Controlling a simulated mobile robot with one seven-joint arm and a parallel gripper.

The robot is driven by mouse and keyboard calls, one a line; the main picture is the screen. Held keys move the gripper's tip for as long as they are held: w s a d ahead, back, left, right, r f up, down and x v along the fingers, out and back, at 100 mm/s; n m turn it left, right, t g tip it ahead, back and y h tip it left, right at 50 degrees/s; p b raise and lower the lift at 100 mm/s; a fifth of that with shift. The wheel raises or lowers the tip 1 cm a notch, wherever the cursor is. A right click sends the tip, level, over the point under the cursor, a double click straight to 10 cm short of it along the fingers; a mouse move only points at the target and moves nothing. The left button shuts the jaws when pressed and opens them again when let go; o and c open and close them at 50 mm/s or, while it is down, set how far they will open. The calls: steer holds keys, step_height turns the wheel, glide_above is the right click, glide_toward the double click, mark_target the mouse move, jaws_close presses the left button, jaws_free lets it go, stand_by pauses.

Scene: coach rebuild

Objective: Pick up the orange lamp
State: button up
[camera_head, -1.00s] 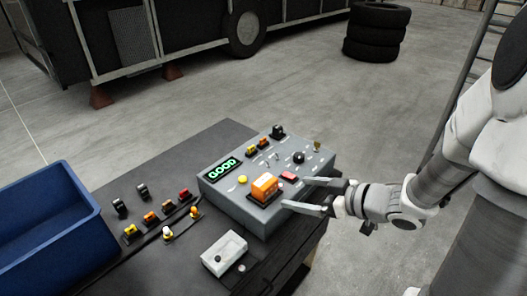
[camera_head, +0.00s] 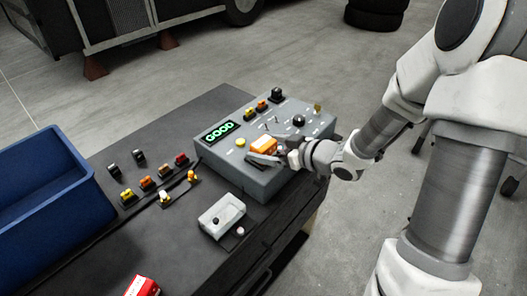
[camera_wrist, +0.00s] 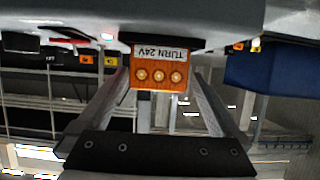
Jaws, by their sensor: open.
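The orange lamp (camera_head: 263,146) is a small block on top of the grey test box (camera_head: 262,184). In the wrist view the orange lamp (camera_wrist: 160,79) appears upside down, with a white "TURN 24V" label and three round contacts facing the camera. My gripper (camera_head: 279,150) is at the lamp, low over the box top, and partly hides it. In the wrist view my gripper (camera_wrist: 162,88) is open, with one finger on each side of the lamp. Gaps seem to show between fingers and lamp; I cannot tell whether either finger touches it.
The box carries a green "GOOD" display (camera_head: 219,131), a yellow button (camera_head: 240,142) and several knobs and switches. Small lamps stand left of it on the dark bench (camera_head: 205,113).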

mark_target(256, 145)
steer(key=x, duration=0.5)
steer(key=shift+d+b, duration=0.15)
steer(key=shift+b, duration=0.25)
steer(key=c, duration=1.5)
steer(key=shift+r+p, duration=0.85)
steer(key=shift+r, duration=1.4)
steer(key=shift+s+d+r+m+t+h+p, duration=0.45)
steer(key=shift+d+r+m+h, duration=0.5)
steer(key=shift+d, duration=0.9)
steer(key=shift+s+d+r+m+t+h+p, duration=0.2)
steer(key=shift+d+r+m+t+h+p, duration=0.6)
steer(key=shift+d, duration=1)
steer(key=shift+s+d+r+m+t+h+p, duration=0.4)
steer(key=shift+d+r+m+h, duration=0.65)
steer(key=shift+d, duration=0.8)
